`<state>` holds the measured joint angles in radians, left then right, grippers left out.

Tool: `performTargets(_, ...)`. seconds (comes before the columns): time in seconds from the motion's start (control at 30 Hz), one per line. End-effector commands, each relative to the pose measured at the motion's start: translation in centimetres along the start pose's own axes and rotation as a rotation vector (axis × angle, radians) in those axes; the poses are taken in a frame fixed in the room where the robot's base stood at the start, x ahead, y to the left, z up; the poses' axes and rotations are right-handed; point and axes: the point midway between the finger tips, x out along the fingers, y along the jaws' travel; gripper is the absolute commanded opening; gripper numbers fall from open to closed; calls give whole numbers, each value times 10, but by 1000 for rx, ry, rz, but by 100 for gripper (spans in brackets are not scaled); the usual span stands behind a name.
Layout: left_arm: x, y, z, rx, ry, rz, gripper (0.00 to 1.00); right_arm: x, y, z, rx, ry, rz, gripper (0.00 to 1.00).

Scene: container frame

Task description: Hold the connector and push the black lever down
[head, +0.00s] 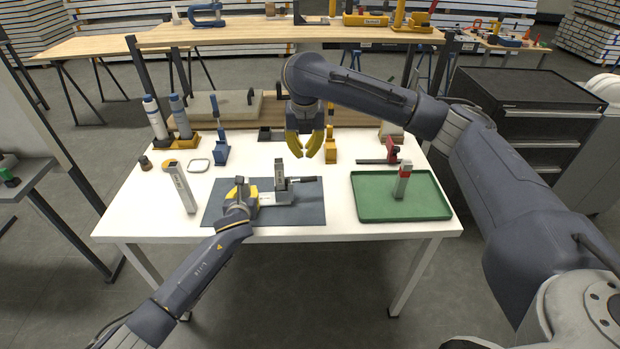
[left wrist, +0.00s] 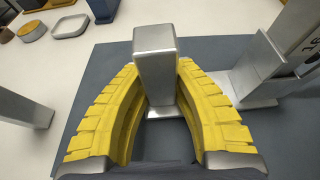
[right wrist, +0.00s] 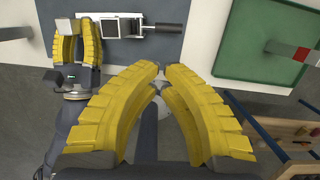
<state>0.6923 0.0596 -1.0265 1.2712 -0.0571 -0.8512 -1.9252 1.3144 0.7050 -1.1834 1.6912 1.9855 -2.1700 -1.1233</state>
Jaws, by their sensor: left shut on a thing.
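A grey metal connector (head: 280,184) stands on the dark mat (head: 303,211); it also shows in the right wrist view (right wrist: 111,28). A black lever (head: 303,180) sticks out from its right side, roughly level, and shows in the right wrist view (right wrist: 168,28). My left gripper (head: 240,192) is shut around an upright square metal post (left wrist: 155,65) left of the connector. The finger hides whether the post's foot joins the connector.
A green tray (head: 375,211) with an upright grey-and-red piece (head: 403,180) is at the right. A tall grey block (head: 180,187) stands left of the mat. Bottles (head: 155,117), a blue tool (head: 221,148) and a red clamp (head: 391,151) stand farther back. The white table's front strip is clear.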

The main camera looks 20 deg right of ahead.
Motion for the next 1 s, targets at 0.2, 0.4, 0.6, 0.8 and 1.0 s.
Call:
performTargets(0.2,0,-1,2,-1,-3,-1,0,2,-12,4,-69,-16,-50,0)
performTargets(0.4,0,-1,2,-1,-3,-1,0,20,-13,4,-79,-15,-53,0)
performTargets(0.6,0,-1,2,-1,-3,-1,0,52,-14,4,-78,-13,-50,0)
performTargets(0.8,0,-1,2,-1,-3,-1,0,85,-16,5,-77,-14,-50,0)
performTargets(1.0,0,-1,2,-1,-3,-1,0,114,-17,6,-77,-15,-50,0)
